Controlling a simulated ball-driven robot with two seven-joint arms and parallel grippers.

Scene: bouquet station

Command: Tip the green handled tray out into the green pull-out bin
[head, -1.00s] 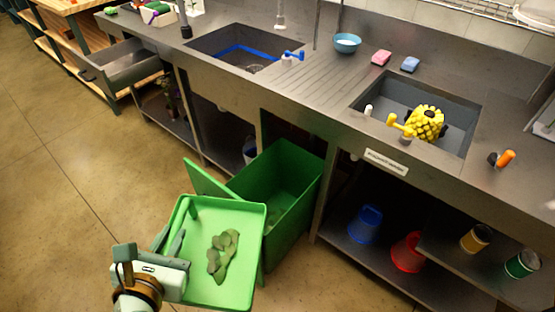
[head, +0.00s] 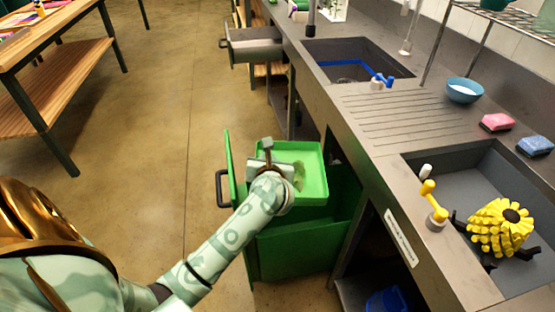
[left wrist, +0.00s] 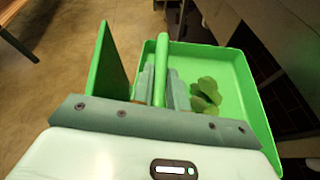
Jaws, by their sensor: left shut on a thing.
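The green handled tray (head: 312,155) is held over the green pull-out bin (head: 295,250), close above its opening. It looks about level. Green leaves (head: 299,177) lie on it; they also show in the left wrist view (left wrist: 206,95). My left gripper (head: 268,158) is shut on the tray's green handle bar (left wrist: 161,68), on the tray's left side. The bin is pulled out from under the counter, its front panel (head: 232,170) left of the tray. The tray and my arm hide part of the bin's inside. My right gripper is not in view.
The steel counter (head: 400,130) runs along the right, with a sink holding a yellow flower-like object (head: 500,228). A grey drawer (head: 262,48) stands open farther back. A wooden-shelved table (head: 75,85) is at far left. The floor between is clear.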

